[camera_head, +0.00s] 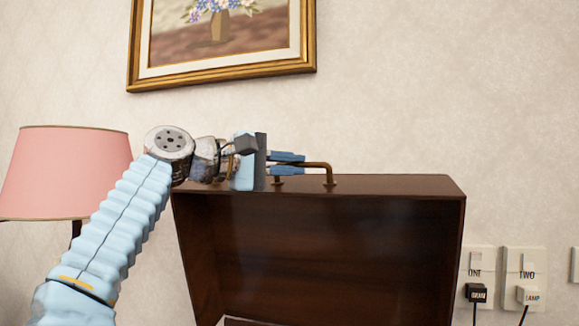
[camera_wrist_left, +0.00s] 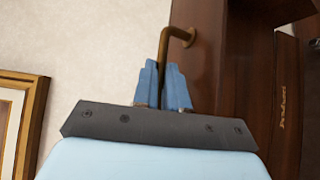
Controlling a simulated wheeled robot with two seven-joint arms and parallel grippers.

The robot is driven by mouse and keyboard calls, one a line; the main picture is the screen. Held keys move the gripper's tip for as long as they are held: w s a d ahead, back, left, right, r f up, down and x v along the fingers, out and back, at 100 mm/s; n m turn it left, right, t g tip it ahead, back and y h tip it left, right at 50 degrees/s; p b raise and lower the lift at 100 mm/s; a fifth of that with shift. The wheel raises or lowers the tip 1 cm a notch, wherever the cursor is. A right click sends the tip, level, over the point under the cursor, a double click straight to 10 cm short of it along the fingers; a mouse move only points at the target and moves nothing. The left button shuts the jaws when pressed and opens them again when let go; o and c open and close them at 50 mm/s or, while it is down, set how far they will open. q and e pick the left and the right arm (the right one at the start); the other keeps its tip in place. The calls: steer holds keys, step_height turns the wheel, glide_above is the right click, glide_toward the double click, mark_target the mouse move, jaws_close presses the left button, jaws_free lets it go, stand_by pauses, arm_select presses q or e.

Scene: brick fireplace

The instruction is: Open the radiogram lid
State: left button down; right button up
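The radiogram lid (camera_head: 330,245) is dark brown wood and stands raised, its hollow inner side facing me in the head view. A brass handle (camera_head: 328,168) is fixed on its upper edge. It also shows in the left wrist view (camera_wrist_left: 182,34), mounted on the brown wood. My left gripper (camera_head: 302,164) comes in from the left, and its two blue fingers lie on either side of the handle's bar, closed on it. The fingers also show in the left wrist view (camera_wrist_left: 163,66). The radiogram body is mostly below the head view. My right gripper is out of view.
A pink lampshade (camera_head: 65,172) stands at the left, behind my left arm. A gold-framed picture (camera_head: 222,70) hangs on the wall above. Wall sockets with plugs (camera_head: 476,293) are right of the lid.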

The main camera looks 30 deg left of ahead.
arm_select(q)
steer(key=c, duration=1.2)
jaws_free()
steer(key=shift+s+d+r, duration=0.1)
steer(key=shift+s+r, duration=0.1)
steer(key=shift+o, duration=0.2)
steer(key=shift+w+f, duration=0.1)
steer(key=v, duration=1.4)
steer(key=shift+b, duration=0.45)
steer(key=shift+w, duration=0.1)
